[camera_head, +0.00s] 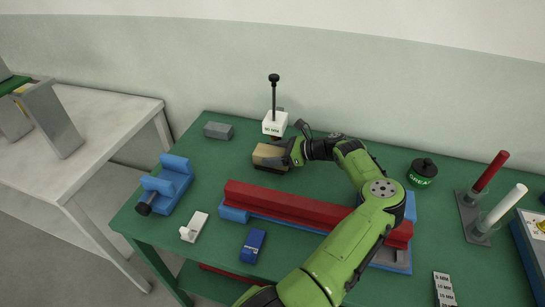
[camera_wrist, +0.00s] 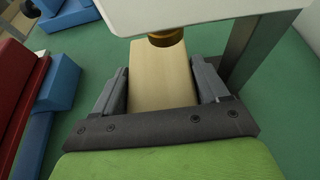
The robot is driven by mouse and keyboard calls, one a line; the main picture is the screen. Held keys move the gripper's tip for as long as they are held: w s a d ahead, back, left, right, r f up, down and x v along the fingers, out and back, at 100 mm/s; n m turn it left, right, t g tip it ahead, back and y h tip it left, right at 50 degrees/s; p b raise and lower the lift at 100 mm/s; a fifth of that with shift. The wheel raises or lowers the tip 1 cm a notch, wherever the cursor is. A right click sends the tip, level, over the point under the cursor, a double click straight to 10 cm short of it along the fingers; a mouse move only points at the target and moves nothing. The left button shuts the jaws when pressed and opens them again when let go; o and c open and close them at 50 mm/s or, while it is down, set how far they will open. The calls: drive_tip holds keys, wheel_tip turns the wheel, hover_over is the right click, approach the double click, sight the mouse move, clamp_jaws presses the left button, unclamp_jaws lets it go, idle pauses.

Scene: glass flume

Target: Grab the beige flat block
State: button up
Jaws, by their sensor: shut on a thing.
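The beige flat block (camera_head: 268,155) is at the back of the green table, left of my arm's end. In the wrist view the beige block (camera_wrist: 163,80) lies between the two dark jaws of my gripper (camera_wrist: 165,90), which are shut on its sides. In the head view my gripper (camera_head: 287,153) meets the block's right side. The block's underside and its contact with the table are hard to make out. In the wrist view its far end is partly hidden behind a brass-coloured round part and a white block.
A white block with a black-knobbed rod (camera_head: 275,123) stands just behind the beige block. A grey block (camera_head: 218,130) lies to its left. A long red bar on a blue base (camera_head: 290,207) lies in front. A blue vise-like piece (camera_head: 166,184) stands at left.

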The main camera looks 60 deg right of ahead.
drive_tip(key=shift+c, duration=1.3)
